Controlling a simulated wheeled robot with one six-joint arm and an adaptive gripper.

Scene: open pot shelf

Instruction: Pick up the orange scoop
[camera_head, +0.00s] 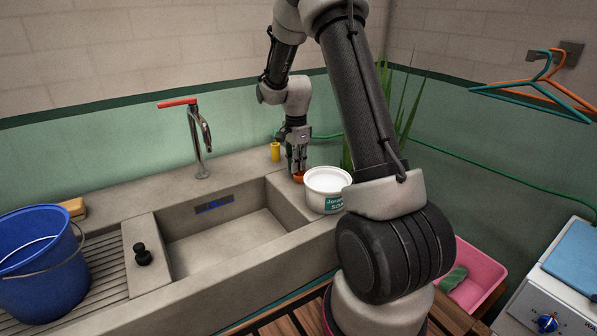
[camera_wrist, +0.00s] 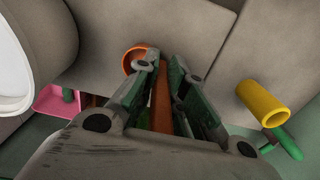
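The orange scoop (camera_wrist: 135,57) shows in the wrist view with its round bowl left of my fingertips. Its long darker orange handle (camera_wrist: 161,100) lies between my two fingers. In the head view only a small orange part of the scoop (camera_head: 298,178) shows, low on the counter right of the basin, below my fingers. My gripper (camera_wrist: 163,62) points down at the scoop, and it also shows in the head view (camera_head: 297,166). One finger is on each side of the handle. I cannot tell whether the pads touch the handle.
A white tub (camera_head: 326,190) stands close on the right of my gripper. The sink basin (camera_head: 225,240) opens to the left, with a tap (camera_head: 199,140) behind. A blue bucket (camera_head: 42,270) stands far left.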

